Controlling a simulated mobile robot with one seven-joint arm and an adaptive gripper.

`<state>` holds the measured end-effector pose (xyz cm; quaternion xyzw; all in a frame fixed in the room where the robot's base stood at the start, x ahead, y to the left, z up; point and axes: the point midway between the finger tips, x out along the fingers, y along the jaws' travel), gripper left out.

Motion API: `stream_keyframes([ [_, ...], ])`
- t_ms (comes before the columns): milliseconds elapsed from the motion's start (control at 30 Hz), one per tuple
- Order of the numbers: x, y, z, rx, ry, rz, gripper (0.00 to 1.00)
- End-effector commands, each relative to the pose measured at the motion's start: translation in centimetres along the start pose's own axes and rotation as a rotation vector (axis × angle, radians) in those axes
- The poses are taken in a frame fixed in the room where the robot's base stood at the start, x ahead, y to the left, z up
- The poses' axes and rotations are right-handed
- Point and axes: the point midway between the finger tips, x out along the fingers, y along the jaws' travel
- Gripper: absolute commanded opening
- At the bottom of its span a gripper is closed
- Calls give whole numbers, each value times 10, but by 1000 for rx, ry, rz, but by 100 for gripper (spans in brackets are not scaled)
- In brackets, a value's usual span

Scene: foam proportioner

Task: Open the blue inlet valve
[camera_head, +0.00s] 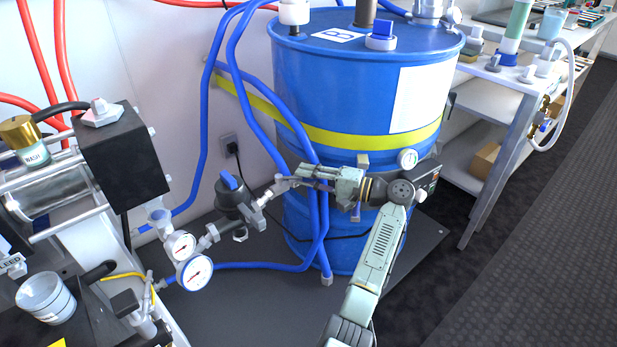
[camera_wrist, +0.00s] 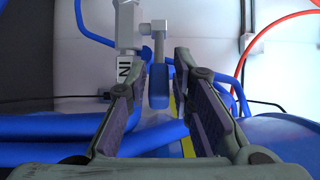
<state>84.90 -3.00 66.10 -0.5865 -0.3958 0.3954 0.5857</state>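In the wrist view, a blue valve handle (camera_wrist: 159,86) hangs from a short grey stem. It sits in the gap between the two fingers of my gripper (camera_wrist: 158,72), with space visible on both sides. A grey fitting with a white tag (camera_wrist: 124,70), partly hidden by the left finger, stands beside it. In the head view, my gripper (camera_head: 283,184) reaches left across the drum front toward a grey pipe fitting (camera_head: 262,197). A black valve with a blue top (camera_head: 232,188) is just left of it. I cannot tell whether that is the handle in the wrist view.
A large blue drum (camera_head: 345,95) with a yellow band stands behind my arm. Blue hoses (camera_head: 240,75) run around the gripper. Two pressure gauges (camera_head: 194,272) sit lower left, beside a black box (camera_head: 122,160).

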Motion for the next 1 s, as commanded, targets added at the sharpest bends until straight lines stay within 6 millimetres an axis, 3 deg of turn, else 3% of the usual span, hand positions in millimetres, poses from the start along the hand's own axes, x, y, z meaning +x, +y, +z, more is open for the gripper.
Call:
stream_keyframes([
  [133, -1, 0, 0, 1, 1, 0, 33],
  [533, -10, 1, -1, 1, 4, 0, 33],
  [1000, -100, 0, -1, 1, 4, -1, 33],
])
